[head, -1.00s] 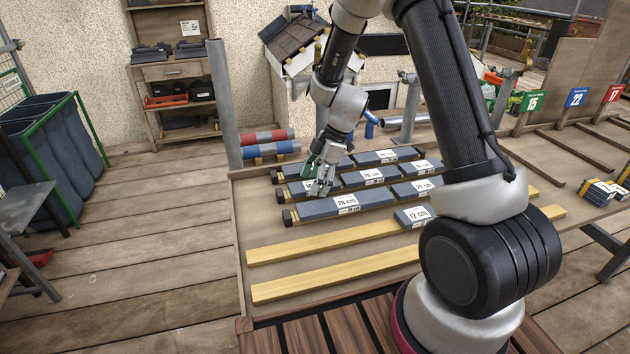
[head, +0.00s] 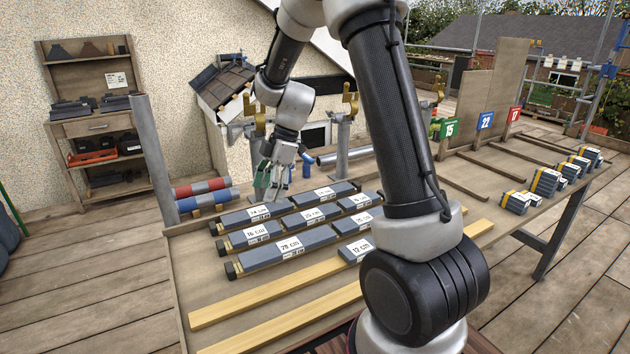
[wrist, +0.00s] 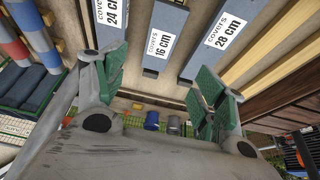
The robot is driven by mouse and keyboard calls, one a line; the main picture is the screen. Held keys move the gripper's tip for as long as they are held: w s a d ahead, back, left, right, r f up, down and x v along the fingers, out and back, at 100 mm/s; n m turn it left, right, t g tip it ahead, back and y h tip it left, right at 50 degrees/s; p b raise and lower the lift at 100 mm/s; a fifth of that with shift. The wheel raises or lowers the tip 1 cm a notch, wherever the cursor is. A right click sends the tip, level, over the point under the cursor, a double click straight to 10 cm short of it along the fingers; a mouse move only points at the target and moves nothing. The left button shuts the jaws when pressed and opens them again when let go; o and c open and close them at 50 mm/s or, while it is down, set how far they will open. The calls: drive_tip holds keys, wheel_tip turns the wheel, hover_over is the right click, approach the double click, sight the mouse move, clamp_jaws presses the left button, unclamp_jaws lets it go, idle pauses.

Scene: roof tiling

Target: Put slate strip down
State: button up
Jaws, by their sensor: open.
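Dark grey slate strips with white labels lie in three rows on the wooden bench. The front row has a strip marked 28 cm (head: 276,251), the middle row one marked 16 cm (head: 249,236), and the back row one marked 24 cm (wrist: 114,12). My gripper (head: 275,180) is open and empty, raised above the back-row strips, pointing down. In the wrist view its two green-padded fingers (wrist: 160,82) are spread apart with nothing between them. The 16 cm strip shows beyond them, apart from the fingers.
A short 12 cm strip (head: 357,249) lies at the front right of the rows. Two yellow wooden battens (head: 262,300) lie along the bench front. Stacked strips (head: 546,180) stand at the far right. Grey posts (head: 342,145) rise behind the rows.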

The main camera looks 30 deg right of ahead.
drive_tip(key=s+d+r+m+t+h, duration=0.1)
drive_tip(key=s+d+r+m, duration=0.2)
drive_tip(key=s+r+m, duration=0.45)
drive_tip(key=s+d+r+m+t+h, duration=0.2)
drive_tip(key=s+d+r+m, duration=0.2)
drive_tip(key=s+r, duration=0.55)
drive_tip(key=s+d+f+m+t+h, duration=0.1)
drive_tip(key=s+d+m, duration=0.2)
drive_tip(key=s+m, duration=0.3)
drive_tip(key=s, duration=0.5)
drive_tip(key=shift+d+f+m, duration=0.1)
drive_tip(key=shift+m, duration=0.15)
